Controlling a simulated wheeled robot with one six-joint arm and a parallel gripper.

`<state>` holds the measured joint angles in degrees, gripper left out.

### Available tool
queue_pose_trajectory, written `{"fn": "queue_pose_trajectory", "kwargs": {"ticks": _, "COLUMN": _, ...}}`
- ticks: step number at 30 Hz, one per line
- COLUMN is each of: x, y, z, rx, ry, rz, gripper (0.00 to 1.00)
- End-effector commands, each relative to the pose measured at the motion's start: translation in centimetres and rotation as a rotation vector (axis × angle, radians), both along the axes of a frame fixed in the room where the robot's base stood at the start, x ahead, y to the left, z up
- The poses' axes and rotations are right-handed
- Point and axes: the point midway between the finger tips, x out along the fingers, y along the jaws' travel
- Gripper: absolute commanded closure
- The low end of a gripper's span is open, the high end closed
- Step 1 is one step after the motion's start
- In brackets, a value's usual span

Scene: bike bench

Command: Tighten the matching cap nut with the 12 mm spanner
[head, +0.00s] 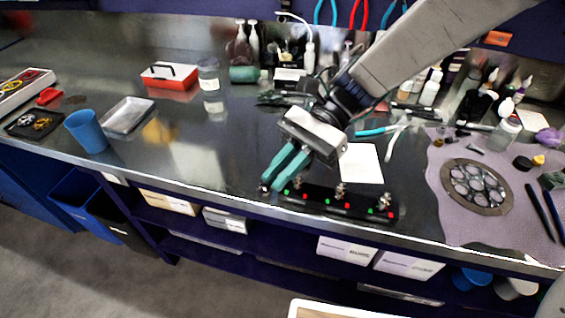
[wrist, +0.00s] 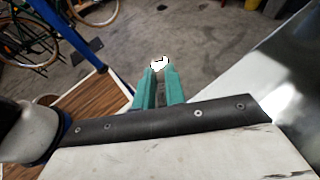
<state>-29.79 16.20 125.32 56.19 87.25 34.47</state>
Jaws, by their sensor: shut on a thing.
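My gripper (head: 268,184), with teal fingers, points down at the left end of a dark bar (head: 362,208) near the bench's front edge. The bar carries three upright metal fittings, at the left (head: 297,183), middle (head: 340,188) and right (head: 383,201), with small red and green marks beside them. The cap nuts are too small to tell apart by size. In the wrist view the fingers (wrist: 158,85) are close together on a small bright metal piece, seemingly the end of the spanner (wrist: 159,63). Most of the spanner is hidden by the fingers.
A white sheet (head: 361,164) lies behind the bar, with teal-handled pliers (head: 376,131) beyond it. A purple mat (head: 436,190) with a round cassette-like part (head: 476,187) is at right. A blue cup (head: 86,132) and tray (head: 127,116) stand left. The bench between is clear.

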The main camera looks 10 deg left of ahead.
Motion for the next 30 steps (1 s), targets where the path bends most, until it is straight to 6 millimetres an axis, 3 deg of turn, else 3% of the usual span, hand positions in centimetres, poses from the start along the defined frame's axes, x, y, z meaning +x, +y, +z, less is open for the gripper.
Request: {"fn": "queue_pose_trajectory", "kwargs": {"ticks": 30, "x": 0.0, "y": 0.0, "z": -3.8, "rx": 0.002, "ry": -0.002, "rz": -0.001, "gripper": 1.00}}
